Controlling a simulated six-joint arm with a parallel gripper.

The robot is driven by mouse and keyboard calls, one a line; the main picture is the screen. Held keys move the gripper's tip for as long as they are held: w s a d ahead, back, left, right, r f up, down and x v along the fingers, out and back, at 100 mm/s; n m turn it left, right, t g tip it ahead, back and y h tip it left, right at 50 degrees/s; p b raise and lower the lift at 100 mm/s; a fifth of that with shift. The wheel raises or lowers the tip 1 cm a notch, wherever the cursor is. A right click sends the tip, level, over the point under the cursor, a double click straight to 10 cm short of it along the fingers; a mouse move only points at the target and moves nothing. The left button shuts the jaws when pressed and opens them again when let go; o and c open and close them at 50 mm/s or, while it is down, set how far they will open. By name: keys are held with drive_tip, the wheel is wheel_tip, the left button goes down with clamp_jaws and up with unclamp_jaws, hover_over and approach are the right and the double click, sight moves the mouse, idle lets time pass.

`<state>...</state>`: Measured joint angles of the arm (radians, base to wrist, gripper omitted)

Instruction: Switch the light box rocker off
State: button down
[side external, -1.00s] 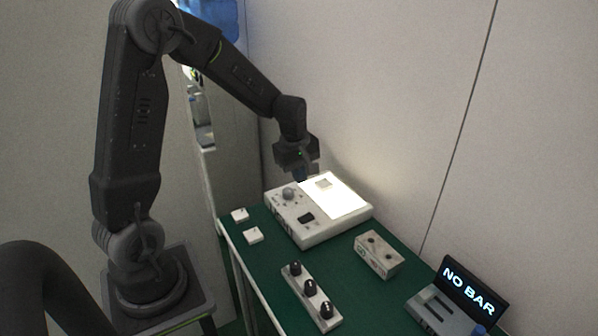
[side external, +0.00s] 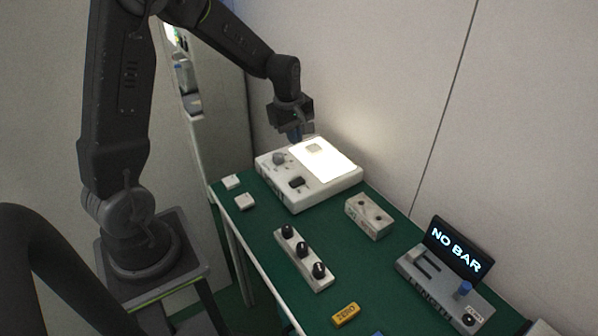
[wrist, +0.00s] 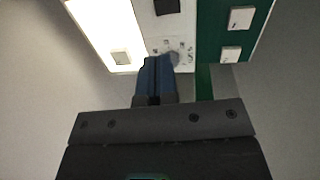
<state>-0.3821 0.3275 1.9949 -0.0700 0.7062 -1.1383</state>
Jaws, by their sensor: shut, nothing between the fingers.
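The light box (side external: 321,199) is a white unit at the far end of the green bench. Its panel (side external: 337,165) glows bright white. The dark rocker (side external: 297,183) sits on its front part; which way it is tipped is too small to tell. A grey round knob (side external: 279,158) is on the same face. My gripper (side external: 295,137) is shut and empty, with blue fingertips, above the back of the box near the knob. In the wrist view the fingertips (wrist: 158,62) overlap the knob's edge, and the rocker (wrist: 167,6) shows at the top, partly cut off.
Two small white blocks (side external: 231,182) (side external: 244,201) lie left of the box. A three-knob strip (side external: 319,286), a two-hole block (side external: 369,216), a yellow tag (side external: 346,314) and a "NO BAR" display unit (side external: 459,250) stand nearer. The wall is close behind the box.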

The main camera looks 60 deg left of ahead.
sight(296, 182)
drive_tip(key=f, duration=0.4)
drive_tip(key=w+f, duration=0.1)
drive_tip(key=f, duration=0.8)
drive_tip(key=shift+w+f, duration=0.25)
drive_tip(key=shift+w, duration=0.1)
drive_tip(key=shift+f, duration=0.25)
drive_tip(key=shift+s, duration=0.1)
drive_tip(key=shift+s+r, duration=0.25)
drive_tip(key=shift+s, duration=0.45)
wheel_tip(296, 182, up, 14)
drive_tip(key=s, duration=0.1)
drive_tip(key=shift+s, duration=0.3)
